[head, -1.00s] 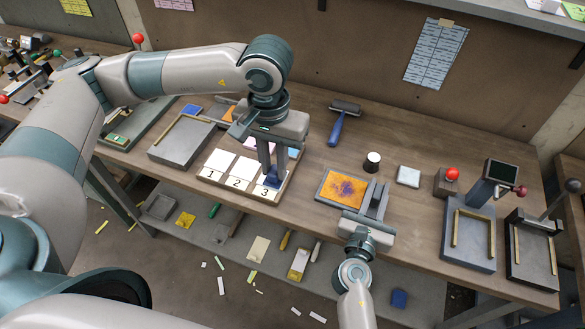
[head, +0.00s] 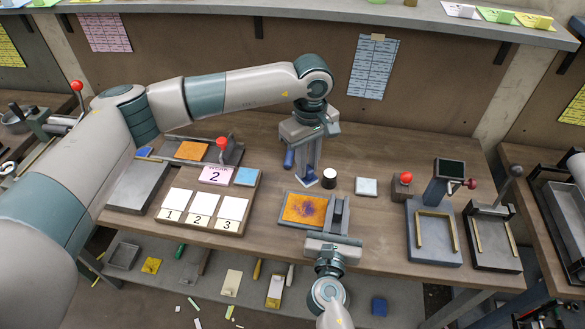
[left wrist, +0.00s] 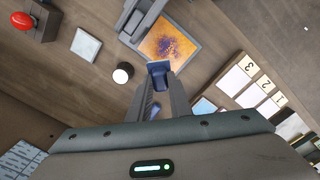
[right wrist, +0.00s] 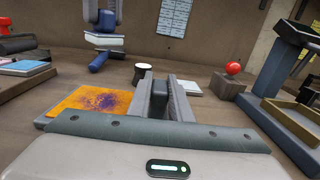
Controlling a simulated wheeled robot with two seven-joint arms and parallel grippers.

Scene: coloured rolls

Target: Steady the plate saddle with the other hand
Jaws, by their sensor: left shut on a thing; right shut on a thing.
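The plate saddle (head: 284,220) is a grey tray holding an orange plate (head: 304,209) with a purple blotch, near the bench's front edge. My right gripper (head: 336,216) is shut on the grey upright part at the saddle's right side; the right wrist view shows its fingers (right wrist: 160,96) around it. The block is apart from the orange plate. The gripper fingers hide part of the block.
A board with white cards (head: 202,205) numbered 1 to 3 lies left of the saddle. A black-and-white jar (head: 329,178) and a pale square block (head: 366,187) stand behind. A red-topped grey block (head: 402,188) is to the right.

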